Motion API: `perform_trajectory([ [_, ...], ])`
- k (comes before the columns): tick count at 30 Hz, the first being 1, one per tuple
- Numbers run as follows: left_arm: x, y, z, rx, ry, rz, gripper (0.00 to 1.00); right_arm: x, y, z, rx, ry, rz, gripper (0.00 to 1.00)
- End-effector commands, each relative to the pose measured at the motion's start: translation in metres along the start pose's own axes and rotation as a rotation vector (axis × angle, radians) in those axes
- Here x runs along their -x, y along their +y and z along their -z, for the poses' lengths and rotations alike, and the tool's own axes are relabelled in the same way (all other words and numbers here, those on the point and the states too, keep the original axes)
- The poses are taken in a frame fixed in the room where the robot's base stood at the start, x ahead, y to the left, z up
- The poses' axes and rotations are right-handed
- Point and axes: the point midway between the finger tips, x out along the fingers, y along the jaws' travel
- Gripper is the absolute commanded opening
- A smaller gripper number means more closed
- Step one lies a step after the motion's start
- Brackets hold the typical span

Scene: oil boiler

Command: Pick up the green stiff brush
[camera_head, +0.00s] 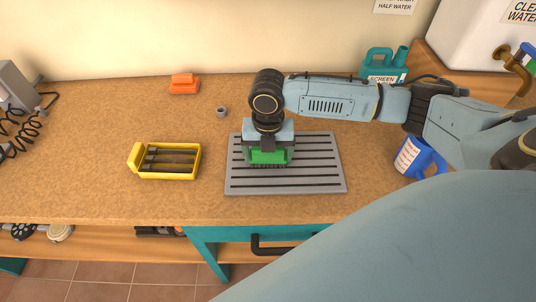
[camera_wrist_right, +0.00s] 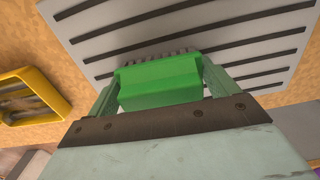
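The green stiff brush (camera_head: 268,157) is under my right gripper, over the grey slotted mat (camera_head: 325,170). In the right wrist view the brush (camera_wrist_right: 160,82) lies between the two fingers, its bristles pointing away toward the mat (camera_wrist_right: 230,35). My right gripper (camera_head: 268,154) points down, and its fingers (camera_wrist_right: 160,92) appear to press on both ends of the brush. Whether the bristles touch the mat or hang just above it, I cannot tell. My left gripper is not in view.
A yellow tray (camera_head: 168,177) with dark slats stands left of the mat. An orange brush-like object (camera_head: 184,83) and a small grey ring (camera_head: 222,112) lie behind. The wooden counter's front left is clear.

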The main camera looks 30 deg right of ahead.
Motion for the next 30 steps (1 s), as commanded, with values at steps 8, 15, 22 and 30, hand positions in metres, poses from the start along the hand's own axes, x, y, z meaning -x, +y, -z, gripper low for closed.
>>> perform_trajectory([
  [8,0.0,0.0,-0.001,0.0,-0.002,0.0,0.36,0.001,0.0,0.0,0.0,0.0,0.0,0.62],
  [15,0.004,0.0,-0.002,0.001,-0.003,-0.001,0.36,0.019,0.001,-0.001,-0.001,-0.002,-0.004,0.62],
  [22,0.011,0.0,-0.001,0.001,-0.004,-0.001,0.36,0.067,0.001,-0.001,0.0,-0.003,-0.004,0.62],
  [30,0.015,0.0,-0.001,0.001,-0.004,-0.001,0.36,0.099,0.001,-0.001,-0.001,-0.001,-0.002,0.62],
])
